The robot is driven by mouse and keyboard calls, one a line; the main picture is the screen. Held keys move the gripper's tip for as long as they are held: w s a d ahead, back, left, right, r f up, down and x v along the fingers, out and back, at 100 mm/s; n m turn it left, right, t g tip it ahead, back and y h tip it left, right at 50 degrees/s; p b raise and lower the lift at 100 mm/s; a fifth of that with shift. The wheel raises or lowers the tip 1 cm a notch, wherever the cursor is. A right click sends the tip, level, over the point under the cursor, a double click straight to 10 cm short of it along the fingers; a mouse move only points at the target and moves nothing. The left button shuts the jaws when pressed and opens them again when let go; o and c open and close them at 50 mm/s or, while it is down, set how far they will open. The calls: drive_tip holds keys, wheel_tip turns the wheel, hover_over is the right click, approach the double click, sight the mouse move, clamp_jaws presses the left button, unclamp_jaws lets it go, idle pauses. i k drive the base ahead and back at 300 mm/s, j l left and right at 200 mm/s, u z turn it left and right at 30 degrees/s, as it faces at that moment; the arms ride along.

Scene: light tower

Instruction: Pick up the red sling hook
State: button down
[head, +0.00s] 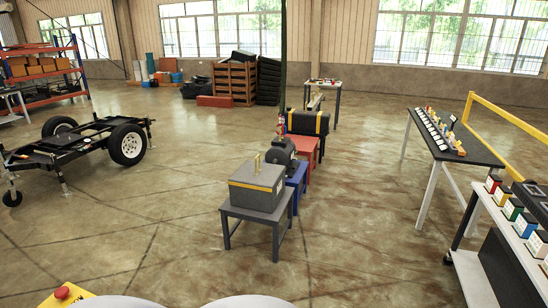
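A small red piece (281,128), which looks like the sling hook, shows near the middle of the head view. It is at the lower end of a dark vertical line (283,60), just above a dark rounded machine (280,152) on a blue stand (297,178). It is too small to tell its exact shape or whether it touches the machine. My gripper is not in view.
A grey box (256,187) with a yellow stripe sits on a grey stand (257,213) in front. A red stand (306,146) and black case (308,122) are behind. A wheeled trailer frame (82,145) is left, workbenches (470,150) right. Open floor lies between.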

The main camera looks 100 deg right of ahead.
sight(280, 124)
drive_tip(key=z, duration=2.95)
